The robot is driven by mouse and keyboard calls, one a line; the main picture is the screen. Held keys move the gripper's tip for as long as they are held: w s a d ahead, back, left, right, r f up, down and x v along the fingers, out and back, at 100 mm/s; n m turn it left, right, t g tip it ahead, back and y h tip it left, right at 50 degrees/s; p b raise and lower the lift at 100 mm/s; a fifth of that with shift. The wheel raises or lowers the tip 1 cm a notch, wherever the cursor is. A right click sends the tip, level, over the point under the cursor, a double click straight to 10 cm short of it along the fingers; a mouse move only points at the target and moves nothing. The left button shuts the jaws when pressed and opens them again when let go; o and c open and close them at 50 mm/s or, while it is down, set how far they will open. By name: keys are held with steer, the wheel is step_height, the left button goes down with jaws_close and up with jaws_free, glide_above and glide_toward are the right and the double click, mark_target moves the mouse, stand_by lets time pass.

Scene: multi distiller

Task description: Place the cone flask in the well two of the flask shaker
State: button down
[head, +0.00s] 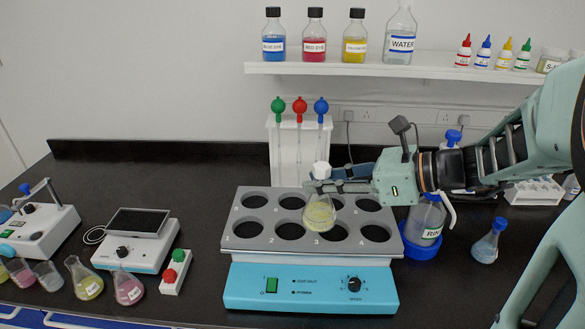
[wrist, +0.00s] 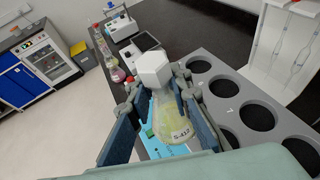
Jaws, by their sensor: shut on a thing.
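The cone flask (head: 319,214) holds yellow liquid and has a white stopper. My gripper (head: 318,184) is shut on its neck. In the head view the flask overlaps the third column of wells on the flask shaker (head: 310,285); its exact height above the plate is hard to tell. Well two (head: 290,231), in the front row just left of the flask, looks empty. In the wrist view the flask (wrist: 172,118) sits between the two fingers of my gripper (wrist: 155,100), with several shaker wells to its right. The flask covers part of the shaker there.
A rack with three coloured-top pipettes (head: 299,140) stands behind the shaker. A rinse bottle (head: 425,220) and a small blue-capped flask (head: 488,243) stand to the right. A stirrer (head: 135,235), a small switch box (head: 175,270) and several flasks (head: 84,280) lie left.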

steer(key=w+a+f, duration=0.6)
steer(key=f, duration=0.4)
steer(key=shift+w+f, duration=0.3)
steer(key=shift+f, duration=0.05)
steer(key=shift+f+b, duration=0.2)
steer(key=shift+b, duration=0.2)
steer(key=c, duration=1.8)
jaws_free()
steer(key=shift+o, duration=0.2)
steer(key=shift+r, duration=0.1)
